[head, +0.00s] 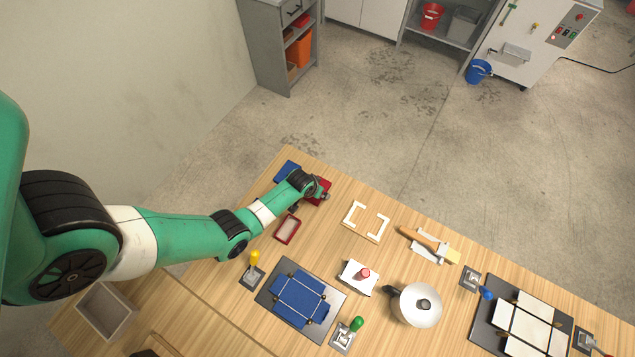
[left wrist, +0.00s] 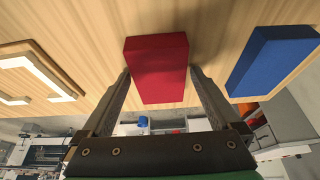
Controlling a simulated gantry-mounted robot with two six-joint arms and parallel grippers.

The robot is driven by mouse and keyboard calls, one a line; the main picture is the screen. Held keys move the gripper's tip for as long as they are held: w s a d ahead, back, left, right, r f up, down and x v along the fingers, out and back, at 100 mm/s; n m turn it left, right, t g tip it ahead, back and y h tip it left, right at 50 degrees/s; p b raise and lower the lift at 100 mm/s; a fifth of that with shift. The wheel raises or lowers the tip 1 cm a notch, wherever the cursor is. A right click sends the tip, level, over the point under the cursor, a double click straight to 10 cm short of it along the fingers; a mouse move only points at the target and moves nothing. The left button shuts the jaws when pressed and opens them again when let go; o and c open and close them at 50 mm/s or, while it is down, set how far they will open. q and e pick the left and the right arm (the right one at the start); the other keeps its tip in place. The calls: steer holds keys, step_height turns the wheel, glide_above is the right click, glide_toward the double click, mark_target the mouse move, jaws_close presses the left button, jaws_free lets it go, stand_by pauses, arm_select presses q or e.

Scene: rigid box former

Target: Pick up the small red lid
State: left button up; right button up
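The small red lid (head: 321,186) lies near the back-left edge of the wooden table in the head view, partly hidden under my left gripper (head: 317,194). In the left wrist view the red lid (left wrist: 158,68) sits between the two fingers of my left gripper (left wrist: 160,72). One fingertip is close against each side of the lid. I cannot tell whether the fingers press on it. My right gripper is in neither view.
A blue lid (head: 287,170) lies close by; it also shows in the wrist view (left wrist: 272,60). A red-rimmed open box (head: 288,229) is nearer on the table. White corner pieces (head: 366,221), a blue forming plate (head: 300,299) and a white lamp-like dome (head: 420,305) stand to the right.

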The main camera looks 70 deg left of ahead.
arm_select(q)
steer(key=c, duration=1.1)
steer(key=shift+r, duration=0.15)
steer(key=shift+r+p, duration=0.35)
steer(key=shift+p, duration=0.1)
step_height(320, 180, up, 3)
steer(key=shift+p, duration=1.25)
steer(key=s+d+r+p, duration=0.1)
steer(key=s+r+p, duration=0.2)
steer(key=s, duration=0.1)
steer(key=s+d+r+p, duration=0.2)
steer(key=s+r+p, duration=0.1)
steer(key=s+p, duration=0.1)
steer(key=s+d+r+p, duration=0.1)
steer(key=s+r+p, duration=0.2)
steer(key=s, duration=0.2)
steer(key=shift+s+d+r+p, duration=0.15)
steer(key=shift+d+r+p, duration=0.1)
steer(key=shift+p, duration=0.1)
